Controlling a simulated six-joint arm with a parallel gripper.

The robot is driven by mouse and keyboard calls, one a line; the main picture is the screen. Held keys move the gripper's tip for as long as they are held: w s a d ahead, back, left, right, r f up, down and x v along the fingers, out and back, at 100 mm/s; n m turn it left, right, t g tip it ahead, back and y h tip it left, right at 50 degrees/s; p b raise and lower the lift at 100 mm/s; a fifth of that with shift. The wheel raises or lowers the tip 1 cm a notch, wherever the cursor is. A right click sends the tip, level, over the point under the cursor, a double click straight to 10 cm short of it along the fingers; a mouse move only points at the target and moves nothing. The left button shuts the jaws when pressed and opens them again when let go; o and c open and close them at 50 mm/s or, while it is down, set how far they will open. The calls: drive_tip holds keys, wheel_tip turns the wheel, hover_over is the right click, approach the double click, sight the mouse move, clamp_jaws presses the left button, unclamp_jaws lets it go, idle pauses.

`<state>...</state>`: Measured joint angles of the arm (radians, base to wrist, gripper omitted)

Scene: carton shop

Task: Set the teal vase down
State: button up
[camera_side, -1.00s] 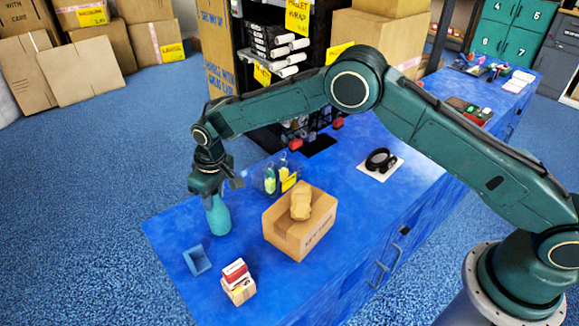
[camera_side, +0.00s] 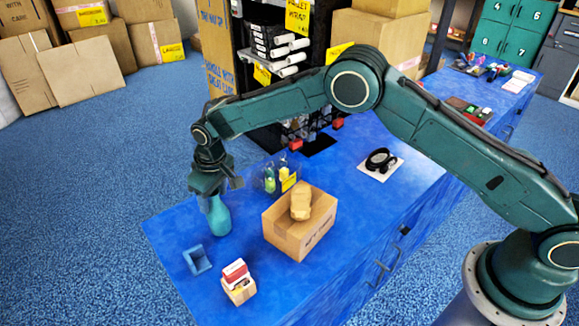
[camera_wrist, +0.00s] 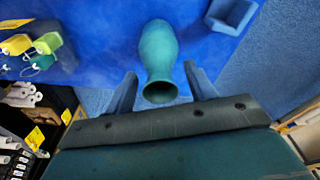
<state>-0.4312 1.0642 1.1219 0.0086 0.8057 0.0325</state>
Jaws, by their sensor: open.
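The teal vase (camera_side: 218,218) stands upright on the blue bench top (camera_side: 240,280), near its left end. In the wrist view the vase (camera_wrist: 158,58) shows its dark round mouth towards me, and its body stands on the blue surface. My gripper (camera_side: 212,194) is above the vase, around its neck. In the wrist view the two fingers of my gripper (camera_wrist: 160,86) are apart, one on each side of the vase's neck, with a gap on both sides. The jaws are open.
A carton (camera_side: 300,232) with a tan wrapped object (camera_side: 300,203) on it stands right of the vase. A blue open holder (camera_side: 197,260) and a small stack of boxes (camera_side: 238,282) are in front. A clear bin (camera_side: 277,178) with tags stands behind.

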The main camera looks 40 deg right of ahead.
sight(222, 207)
wheel_tip(222, 207, up, 12)
drive_tip(key=s, duration=0.1)
drive_tip(key=shift+s+d, duration=0.35)
drive_tip(key=shift+f, duration=0.1)
idle(0.5)
drive_tip(key=s+d+r+m+t, duration=0.2)
drive_tip(key=s+d+r, duration=1.3)
drive_tip(key=d+r, duration=0.3)
drive_tip(key=s+d+m+t, duration=0.1)
drive_tip(key=s+d, duration=0.3)
drive_tip(key=s, duration=0.7)
drive_tip(key=s+d+f+m+t, duration=0.1)
drive_tip(key=s+d, duration=0.2)
drive_tip(key=s, duration=0.9)
drive_tip(key=shift+s+d+h, duration=0.25)
drive_tip(key=shift+d+h, duration=0.15)
